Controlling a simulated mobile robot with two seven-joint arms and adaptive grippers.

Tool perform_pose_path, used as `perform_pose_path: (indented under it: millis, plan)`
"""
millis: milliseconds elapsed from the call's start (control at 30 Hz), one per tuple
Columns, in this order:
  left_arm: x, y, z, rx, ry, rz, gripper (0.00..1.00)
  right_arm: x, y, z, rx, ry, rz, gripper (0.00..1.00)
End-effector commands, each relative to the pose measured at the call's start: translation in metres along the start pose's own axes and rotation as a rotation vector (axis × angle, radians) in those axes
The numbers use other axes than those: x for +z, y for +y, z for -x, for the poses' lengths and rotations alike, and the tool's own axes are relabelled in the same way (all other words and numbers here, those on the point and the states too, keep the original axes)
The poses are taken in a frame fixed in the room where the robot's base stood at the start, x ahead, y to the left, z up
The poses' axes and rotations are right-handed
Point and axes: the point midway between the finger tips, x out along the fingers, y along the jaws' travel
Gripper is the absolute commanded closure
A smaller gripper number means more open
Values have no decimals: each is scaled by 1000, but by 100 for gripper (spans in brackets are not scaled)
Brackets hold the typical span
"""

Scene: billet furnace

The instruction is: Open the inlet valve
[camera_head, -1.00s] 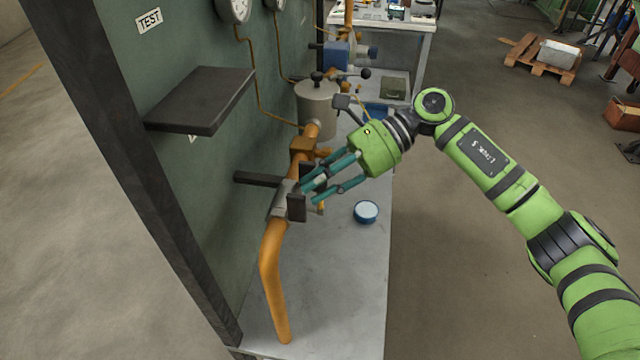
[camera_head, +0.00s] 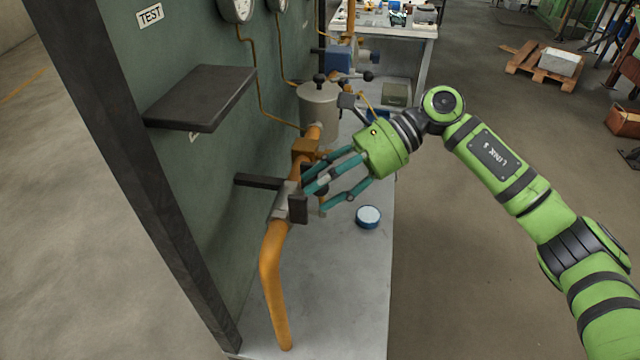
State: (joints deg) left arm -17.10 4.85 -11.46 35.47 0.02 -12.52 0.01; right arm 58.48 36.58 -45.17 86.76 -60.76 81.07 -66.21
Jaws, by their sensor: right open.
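An orange pipe (camera_head: 272,275) rises from the bench along the green panel. A grey metal valve body (camera_head: 282,203) sits in this pipe, and a dark bar (camera_head: 258,181) sticks out from it to the left, toward the panel. I cannot tell whether this bar is the valve's lever or a bracket. My right gripper (camera_head: 301,193) is open, with its teal fingers pointing left and its dark fingertip pads at the right side of the valve body. The fingers hide part of the valve, and contact is unclear. My left gripper is out of view.
A dark shelf (camera_head: 203,97) juts from the green panel (camera_head: 120,65) above the pipe. A grey pot (camera_head: 319,106), a blue valve or pump (camera_head: 340,58) and a round blue-rimmed tin (camera_head: 368,217) stand on the bench (camera_head: 335,300). The bench front is clear.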

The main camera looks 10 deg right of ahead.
Motion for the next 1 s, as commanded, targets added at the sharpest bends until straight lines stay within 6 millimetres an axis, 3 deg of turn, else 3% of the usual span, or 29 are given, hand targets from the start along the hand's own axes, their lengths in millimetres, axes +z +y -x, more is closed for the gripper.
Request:
perform_pose_path:
  millis: [500, 700, 933, 967, 1000]
  plan:
    - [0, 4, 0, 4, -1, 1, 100, 1, 0, 99, -4, 1, 2, 48]
    - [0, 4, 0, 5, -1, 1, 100, 2, 0, 113, -2, 0, 3, 48]
    - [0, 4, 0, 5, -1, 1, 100, 2, 1, 114, -2, 0, 3, 48]
    - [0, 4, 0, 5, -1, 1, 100, 2, 0, 113, -2, 0, 3, 52]
    - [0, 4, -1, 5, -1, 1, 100, 1, 1, 113, -2, -1, 4, 68]
